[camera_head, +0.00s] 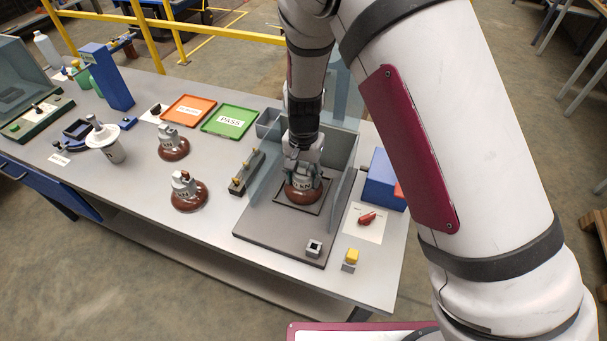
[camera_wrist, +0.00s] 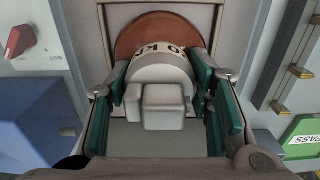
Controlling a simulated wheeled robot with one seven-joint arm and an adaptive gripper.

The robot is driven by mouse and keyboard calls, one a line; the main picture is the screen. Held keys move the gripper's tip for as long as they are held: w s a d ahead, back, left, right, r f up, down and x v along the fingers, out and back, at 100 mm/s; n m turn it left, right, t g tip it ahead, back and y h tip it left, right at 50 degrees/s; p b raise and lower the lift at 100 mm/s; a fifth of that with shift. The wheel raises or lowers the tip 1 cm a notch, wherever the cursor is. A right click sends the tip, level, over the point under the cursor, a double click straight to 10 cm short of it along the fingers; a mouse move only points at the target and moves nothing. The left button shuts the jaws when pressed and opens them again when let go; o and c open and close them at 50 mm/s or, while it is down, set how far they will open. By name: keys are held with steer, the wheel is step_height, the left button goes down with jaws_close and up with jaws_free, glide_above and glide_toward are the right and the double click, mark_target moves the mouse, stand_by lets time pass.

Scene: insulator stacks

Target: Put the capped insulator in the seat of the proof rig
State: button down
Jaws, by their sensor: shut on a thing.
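My gripper (camera_head: 303,172) is shut on a brown disc insulator (camera_head: 301,196) with a grey cap. In the wrist view my green finger pads (camera_wrist: 160,88) lie on both sides of the grey cap, which bears dark lettering, and the brown disc (camera_wrist: 140,32) shows beyond it. The insulator is upright inside the proof rig (camera_head: 268,238), over the square dark-edged seat (camera_head: 283,207) in its grey base. I cannot tell if its disc rests fully in the seat. My fingers hide part of the cap.
Clear panels stand around the rig's seat. Two more brown insulators (camera_head: 173,151) (camera_head: 188,199) stand left on the bench. A rail with brass pegs (camera_head: 246,172), green PASS tray (camera_head: 229,120), orange tray (camera_head: 188,110), blue box (camera_head: 381,181) and red-handled switch (camera_head: 367,218) are nearby.

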steer(key=c, duration=0.8)
jaws_free()
steer(key=shift+f, duration=0.1)
step_height(320, 180, up, 11)
steer(key=shift+r, duration=0.1)
steer(key=shift+d+r, duration=0.1)
steer(key=shift+r, duration=0.65)
steer(key=s+d+r+n+t+y, duration=0.1)
steer(key=s+d+r, duration=0.45)
steer(key=r, duration=0.25)
steer(key=s+d+r+n+t+y, duration=0.1)
steer(key=s+d+r, duration=0.3)
steer(key=d+r, duration=0.35)
steer(key=s+d+r+n+t+h, duration=0.1)
steer(key=s+d+r, duration=0.1)
steer(key=s, duration=0.5)
steer(key=s+d+r+n+t+h, duration=0.1)
steer(key=s+d+t, duration=0.1)
steer(key=s+d, duration=0.3)
steer(key=shift+s+r, duration=0.4)
steer(key=shift+s, duration=0.6)
